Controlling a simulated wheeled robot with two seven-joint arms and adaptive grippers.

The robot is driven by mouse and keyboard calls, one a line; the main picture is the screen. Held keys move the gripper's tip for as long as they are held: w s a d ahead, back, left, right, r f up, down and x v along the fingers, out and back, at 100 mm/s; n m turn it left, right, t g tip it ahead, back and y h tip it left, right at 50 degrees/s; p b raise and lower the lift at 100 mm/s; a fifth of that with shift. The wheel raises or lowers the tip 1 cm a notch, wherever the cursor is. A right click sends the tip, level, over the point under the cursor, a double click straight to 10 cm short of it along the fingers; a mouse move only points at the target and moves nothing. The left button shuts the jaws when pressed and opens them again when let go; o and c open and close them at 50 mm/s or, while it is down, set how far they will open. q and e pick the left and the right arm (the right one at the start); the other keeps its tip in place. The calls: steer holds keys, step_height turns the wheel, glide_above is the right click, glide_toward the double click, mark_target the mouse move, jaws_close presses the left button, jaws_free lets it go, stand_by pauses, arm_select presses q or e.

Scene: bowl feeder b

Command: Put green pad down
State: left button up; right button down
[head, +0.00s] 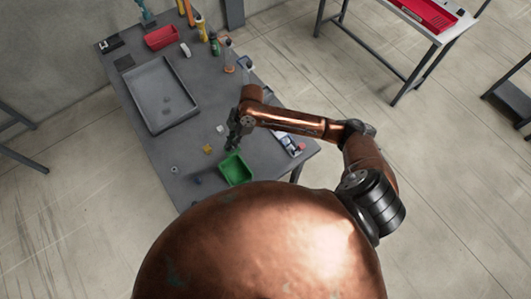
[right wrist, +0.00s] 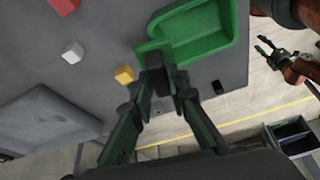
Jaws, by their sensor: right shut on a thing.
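My right gripper (head: 232,143) is low over the table, beside the green tray (head: 235,170). In the right wrist view, my right gripper (right wrist: 166,78) has its fingers close together by the rim of the green tray (right wrist: 205,48). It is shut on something. A flat green piece (right wrist: 149,47) shows just beyond the fingertips, against the tray's corner; I take it for the green pad. The fingers partly hide it, and I cannot tell whether it touches the tray. My left gripper (right wrist: 265,46) shows in that view, fingers apart and empty, beyond the table edge.
A large grey tray (head: 136,101) takes up the table's middle. Several bottles (head: 214,44) and a red bin (head: 162,37) stand farther back.

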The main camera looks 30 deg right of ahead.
steer(key=shift+w+a+r+n+g+p, duration=0.15)
steer(key=shift+r+n+g+p, duration=0.2)
steer(key=shift+r+n, duration=0.45)
steer(key=shift+s+d+f, duration=0.2)
steer(key=shift+d+f, duration=0.1)
steer(key=s+d+f+p, duration=0.1)
steer(key=d+f, duration=0.1)
steer(key=d, duration=0.1)
steer(key=s+d+f+p, duration=0.1)
steer(key=s+d+f, duration=0.1)
steer(key=d+f, duration=0.1)
steer(key=s+d+f+p, duration=0.1)
steer(key=d+f, duration=0.2)
steer(key=d, duration=0.2)
steer(key=shift+s, duration=0.35)
steer(key=shift+s+d+f+p, duration=0.2)
steer(key=shift+d+f+p, duration=0.1)
steer(key=shift+f, duration=0.2)
steer(key=f, duration=0.3)
steer(key=shift+s+d+f, duration=0.1)
steer(key=shift+d, duration=0.15)
steer(key=shift+f+n, duration=0.25)
steer(key=shift+n, duration=0.05)
